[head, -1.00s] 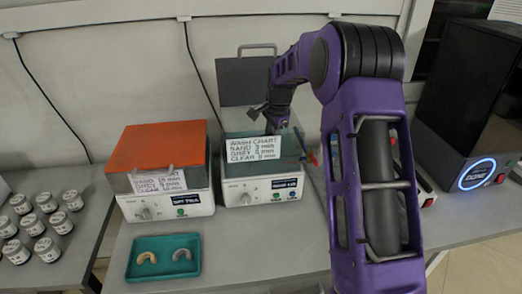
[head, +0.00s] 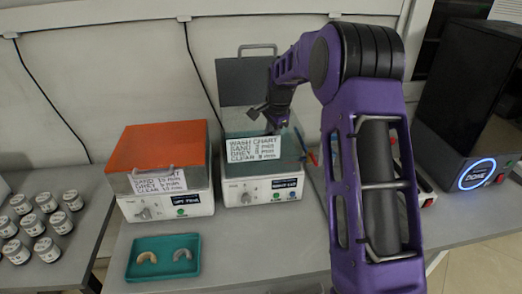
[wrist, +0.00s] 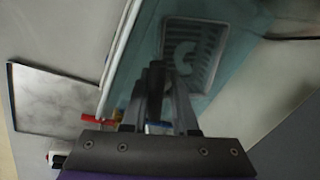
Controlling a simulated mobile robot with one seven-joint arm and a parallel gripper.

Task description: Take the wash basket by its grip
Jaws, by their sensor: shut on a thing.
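The wash basket (wrist: 218,68) is a dark slotted tray inside the teal-walled bath in the wrist view. A pale arch-shaped piece (wrist: 184,58) lies in it. My gripper (wrist: 155,72) is shut on the basket's grip, which is mostly hidden between the fingers. In the head view my gripper (head: 271,124) reaches down into the right-hand bath (head: 235,172), behind a white wash chart card (head: 252,148). The basket is hidden in that view.
The right bath's grey lid (head: 245,80) stands raised behind it. The left bath has an orange cover (head: 158,147). A green tray (head: 163,271) with two arch pieces lies in front. Several jars (head: 46,249) stand left; a dark machine (head: 465,100) stands right.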

